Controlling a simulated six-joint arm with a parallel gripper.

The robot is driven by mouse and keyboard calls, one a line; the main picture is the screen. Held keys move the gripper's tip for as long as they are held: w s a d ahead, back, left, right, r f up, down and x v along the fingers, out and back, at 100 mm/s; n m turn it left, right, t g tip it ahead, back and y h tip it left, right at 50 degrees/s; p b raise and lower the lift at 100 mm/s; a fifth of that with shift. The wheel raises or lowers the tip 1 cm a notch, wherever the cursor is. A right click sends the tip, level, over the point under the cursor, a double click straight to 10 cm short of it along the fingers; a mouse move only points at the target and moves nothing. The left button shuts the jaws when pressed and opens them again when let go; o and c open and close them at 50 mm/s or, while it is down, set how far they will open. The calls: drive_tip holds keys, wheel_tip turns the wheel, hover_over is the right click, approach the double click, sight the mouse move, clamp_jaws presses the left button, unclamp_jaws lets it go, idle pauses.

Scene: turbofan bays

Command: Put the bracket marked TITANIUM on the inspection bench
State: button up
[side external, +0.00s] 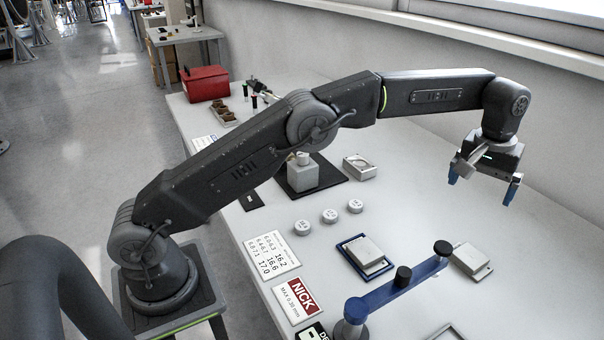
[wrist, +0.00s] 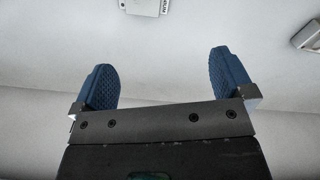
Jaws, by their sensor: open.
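My gripper (side external: 478,188) is open and empty, held above the right side of the white worktop (side external: 400,215). Its two blue fingers are spread apart in the wrist view (wrist: 161,65). A light grey flat part (side external: 472,259) lies on the worktop below the gripper. Another light grey part (side external: 367,249) sits on a blue-rimmed tray (side external: 349,238). In the wrist view, a pale part with small dark lettering (wrist: 148,6) is cut off at the top edge. The lettering is too small and partial to read for certain, so I cannot tell which part is marked TITANIUM.
A blue bar with black knobs (side external: 395,290) stands at the front. Several white round pieces (side external: 330,215), a block on a black mat (side external: 303,175) and a grey open-centred part (side external: 360,167) stand farther back. A red box (side external: 205,83) and a separate grey table (side external: 184,35) are behind.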

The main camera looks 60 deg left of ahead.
drive_tip(key=s+a+r+m+t, duration=0.1)
drive_tip(key=s+a+r, duration=0.4)
drive_tip(key=s+r, duration=0.25)
drive_tip(key=s+a+r+m+t, duration=0.1)
drive_tip(key=s+a+r, duration=0.3)
drive_tip(key=s+r, duration=0.3)
drive_tip(key=s+a+f+t, duration=0.1)
drive_tip(key=s+a+f, duration=0.1)
drive_tip(key=s, duration=0.5)
drive_tip(key=s+a+f+m, duration=0.1)
drive_tip(key=s+f, duration=0.2)
drive_tip(key=s, duration=0.5)
drive_tip(key=s+a+f+t, duration=0.1)
drive_tip(key=s+a+f, duration=0.1)
drive_tip(key=s, duration=0.6)
drive_tip(key=shift+s+a+f+m+t, duration=0.25)
drive_tip(key=shift+a+f+m+t, duration=0.1)
drive_tip(key=shift+f, duration=0.5)
